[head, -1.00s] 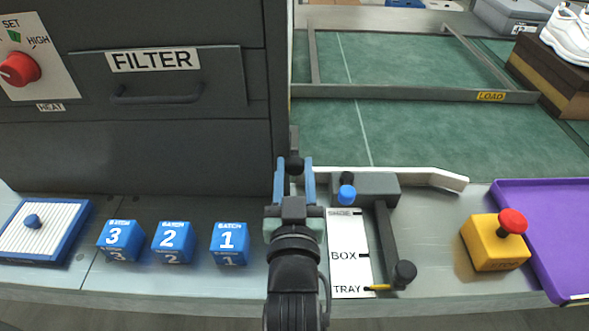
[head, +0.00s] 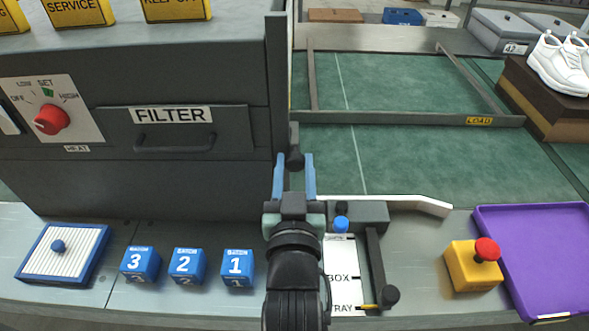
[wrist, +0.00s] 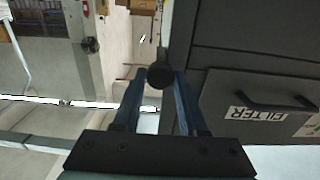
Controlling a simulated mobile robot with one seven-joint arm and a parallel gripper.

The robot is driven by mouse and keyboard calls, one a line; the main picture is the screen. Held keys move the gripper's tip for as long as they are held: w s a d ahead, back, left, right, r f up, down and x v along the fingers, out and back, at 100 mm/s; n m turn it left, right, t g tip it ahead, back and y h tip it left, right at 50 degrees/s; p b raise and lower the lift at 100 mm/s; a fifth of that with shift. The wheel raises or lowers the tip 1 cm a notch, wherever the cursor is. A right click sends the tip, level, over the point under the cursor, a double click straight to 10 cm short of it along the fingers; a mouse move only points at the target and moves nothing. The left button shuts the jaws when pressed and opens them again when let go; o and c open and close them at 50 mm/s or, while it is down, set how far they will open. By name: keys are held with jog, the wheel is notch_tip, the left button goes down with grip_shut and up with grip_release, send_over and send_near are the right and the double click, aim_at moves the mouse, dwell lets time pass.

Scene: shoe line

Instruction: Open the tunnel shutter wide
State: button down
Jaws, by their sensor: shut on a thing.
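The tunnel is the large dark grey housing (head: 150,182) filling the left of the head view. A dark round knob (head: 295,158) stands at its right edge, and my gripper (head: 295,163) reaches up to it from below. The blue fingers are shut on the knob. In the wrist view, the knob (wrist: 160,75) sits between the fingertips (wrist: 158,78). The shutter panel itself is not clearly seen; how far it is open I cannot tell.
A green belt (head: 420,160) runs right of the tunnel under a LOAD frame (head: 480,121). Along the front are a blue filter tray (head: 65,253), numbered blue cubes (head: 187,265), a selector lever (head: 376,265), a yellow stop box (head: 473,267) and a purple tray (head: 535,255).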

notch_tip(320, 180, up, 9)
jog(key=p, duration=0.5)
jog(key=shift+p, duration=0.35)
jog(key=c, duration=0.5)
grip_release()
jog(key=shift+f, duration=0.1)
jog(key=shift+s, duration=0.15)
jog(key=s, duration=1.2)
jog(key=shift+s, duration=0.35)
